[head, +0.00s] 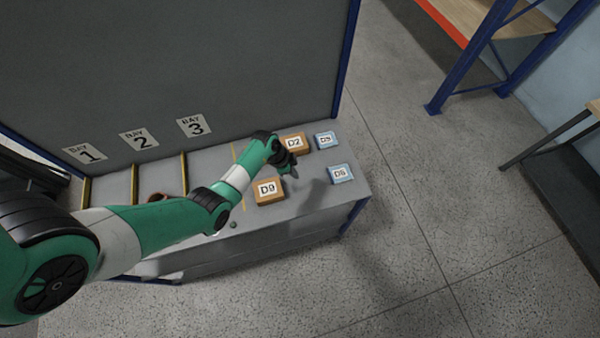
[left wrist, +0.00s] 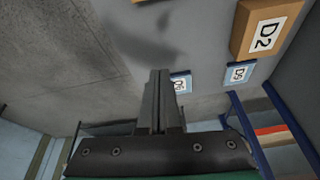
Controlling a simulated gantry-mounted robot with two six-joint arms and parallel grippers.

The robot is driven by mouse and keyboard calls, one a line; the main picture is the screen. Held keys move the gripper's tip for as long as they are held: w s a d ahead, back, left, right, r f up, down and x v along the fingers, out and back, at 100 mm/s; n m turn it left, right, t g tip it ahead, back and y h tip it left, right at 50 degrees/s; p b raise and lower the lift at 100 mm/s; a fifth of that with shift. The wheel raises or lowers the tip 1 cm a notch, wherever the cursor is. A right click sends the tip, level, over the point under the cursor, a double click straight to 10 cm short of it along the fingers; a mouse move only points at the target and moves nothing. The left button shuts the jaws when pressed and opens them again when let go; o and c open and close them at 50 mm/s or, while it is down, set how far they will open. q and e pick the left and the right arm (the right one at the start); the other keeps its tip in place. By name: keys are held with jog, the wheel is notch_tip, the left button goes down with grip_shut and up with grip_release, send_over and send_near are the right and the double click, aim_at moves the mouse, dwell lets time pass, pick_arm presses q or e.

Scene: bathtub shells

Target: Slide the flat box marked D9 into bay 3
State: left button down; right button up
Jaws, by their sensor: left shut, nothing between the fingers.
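My right gripper is not in view.
Yellow dividers (head: 134,183) separate the bays. A reddish-brown object (head: 154,197), partly hidden, is in front of bay 2.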

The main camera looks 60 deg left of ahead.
aim_at(269, 191)
pick_arm(q)
jog(key=shift+n, duration=0.4)
jog(key=f+b, duration=0.2)
jog(key=f, duration=0.1)
jog(key=a+f+b, duration=0.1)
jog(key=f+b, duration=0.2)
jog(key=f, duration=0.1)
jog(key=f+b, duration=0.3)
jog(key=f, duration=0.1)
jog(key=shift+s+a, duration=0.2)
jog(key=shift+a, duration=0.05)
jog(key=shift+f, duration=0.1)
jog(key=s, duration=0.1)
jog(key=s+p, duration=0.1)
jog(key=shift+s+a+r, duration=0.25)
jog(key=shift+s+a, duration=0.15)
jog(key=shift+s+a+p, duration=0.1)
jog(key=shift+s+p, duration=0.2)
jog(key=shift+s, duration=0.1)
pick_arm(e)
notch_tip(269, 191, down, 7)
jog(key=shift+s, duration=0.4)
pick_arm(q)
jog(key=shift+s, duration=0.1)
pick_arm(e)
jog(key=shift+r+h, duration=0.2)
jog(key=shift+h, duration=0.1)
